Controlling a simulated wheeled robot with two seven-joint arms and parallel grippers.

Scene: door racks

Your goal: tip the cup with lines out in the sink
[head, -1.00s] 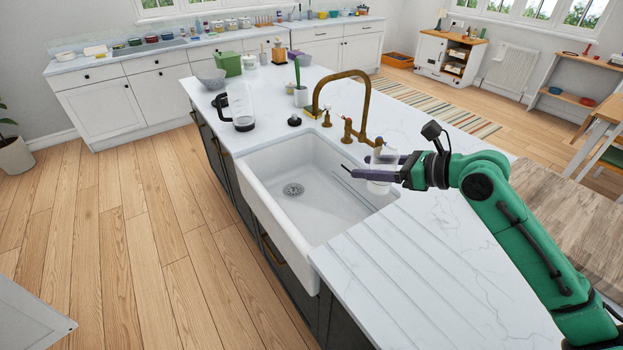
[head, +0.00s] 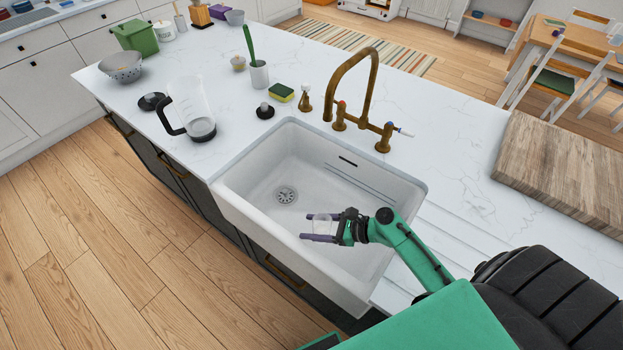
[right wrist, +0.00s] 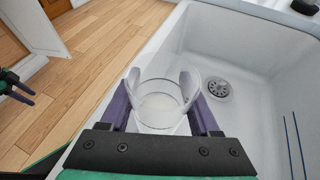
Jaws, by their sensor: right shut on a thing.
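The pale, see-through cup (head: 322,226) is between the fingers of my right gripper (head: 320,227), which is shut on it. The gripper holds the cup over the sink basin (head: 262,215), toward its near right side. The right wrist view shows the cup's round rim and inside (right wrist: 160,103) between the two purple fingers. I cannot make out lines on the cup or its exact tilt. My left gripper (right wrist: 22,90) shows small at the left edge of the right wrist view, its fingers apart and empty. It is outside the head view.
The brass faucet (head: 362,95) stands behind the sink. A wooden board (head: 560,175) lies at right.

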